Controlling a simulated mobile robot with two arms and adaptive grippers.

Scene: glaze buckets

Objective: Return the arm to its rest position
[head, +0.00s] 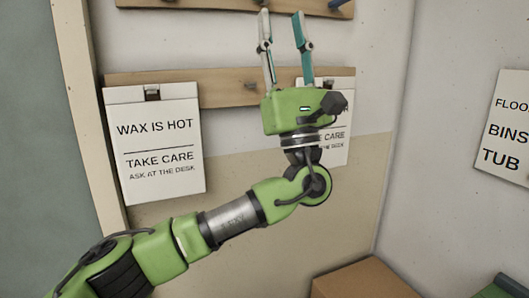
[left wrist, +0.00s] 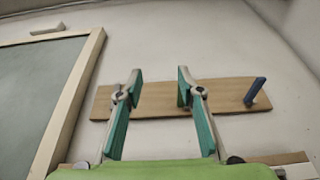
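My left arm comes in from the lower left in the head view, and its green gripper (head: 282,18) points up in front of the wall. Its two fingers stand apart with nothing between them. In the left wrist view the open gripper (left wrist: 160,82) shows its teal-lined fingers in front of a wooden peg rail (left wrist: 150,108). The fingertips appear near this upper rail; I cannot tell the exact gap to it. My right gripper is not in view; a small green part at the lower right edge is unclear.
A lower wooden rail (head: 235,88) holds a "WAX IS HOT" sign (head: 155,145) and a second sign (head: 338,145) partly hidden by my gripper. A blue item (left wrist: 255,90) hangs at the upper rail's right end. A brown box (head: 365,282) stands below. Another sign (head: 505,125) is right.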

